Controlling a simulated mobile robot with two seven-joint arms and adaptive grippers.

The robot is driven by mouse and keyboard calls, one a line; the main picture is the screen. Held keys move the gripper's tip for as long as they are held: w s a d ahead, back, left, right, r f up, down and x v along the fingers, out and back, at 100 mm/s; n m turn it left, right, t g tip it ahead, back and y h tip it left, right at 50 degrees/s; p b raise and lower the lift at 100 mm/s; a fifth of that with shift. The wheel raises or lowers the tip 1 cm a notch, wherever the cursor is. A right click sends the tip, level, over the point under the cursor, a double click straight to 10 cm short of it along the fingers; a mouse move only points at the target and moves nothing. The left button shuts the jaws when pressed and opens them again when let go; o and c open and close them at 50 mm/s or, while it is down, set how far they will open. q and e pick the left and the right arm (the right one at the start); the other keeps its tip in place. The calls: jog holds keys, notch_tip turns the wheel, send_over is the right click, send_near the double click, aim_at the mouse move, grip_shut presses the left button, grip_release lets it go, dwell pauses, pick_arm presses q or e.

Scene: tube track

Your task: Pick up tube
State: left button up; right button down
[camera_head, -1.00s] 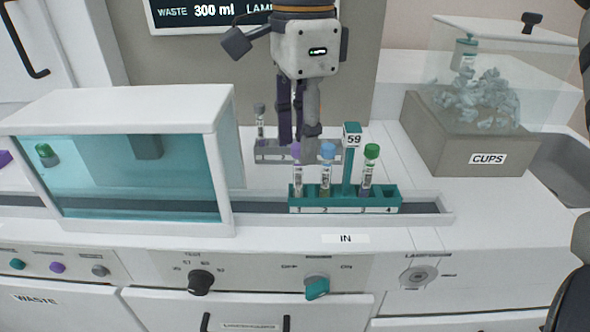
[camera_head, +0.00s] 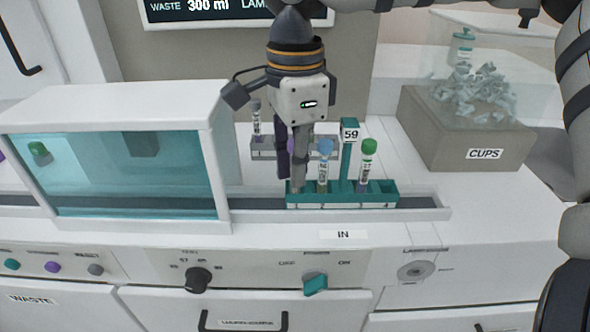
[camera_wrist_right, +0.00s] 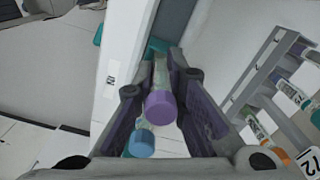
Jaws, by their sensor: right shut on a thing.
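A teal rack (camera_head: 342,203) with the tag 59 stands on the track and holds labelled tubes. My right gripper (camera_head: 291,182) points down over its left end, shut on the purple-capped tube (camera_wrist_right: 161,106). In the wrist view its fingers lie on both sides of that tube; in the head view they mostly hide it. Whether the tube's bottom is still in the rack is hidden. A blue-capped tube (camera_head: 324,162) stands just right of the fingers, and a green-capped tube (camera_head: 366,164) beyond the tag post. My left gripper is not in view.
A clear-walled box (camera_head: 130,180) covers the track at left. A grey rack (camera_head: 263,149) with a tube stands behind. A beige CUPS box (camera_head: 440,140) is at right. The counter front carries an IN label (camera_head: 343,234) and knobs.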

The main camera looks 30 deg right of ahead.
jog(key=shift+r, duration=0.15)
jog(key=r, duration=0.4)
jog(key=shift+s+a, duration=0.25)
jog(key=s+a+r, duration=0.8)
jog(key=s, duration=0.2)
jog(key=shift+s+r, duration=0.25)
jog(key=shift+r, duration=0.1)
jog(key=shift+w+a, duration=0.1)
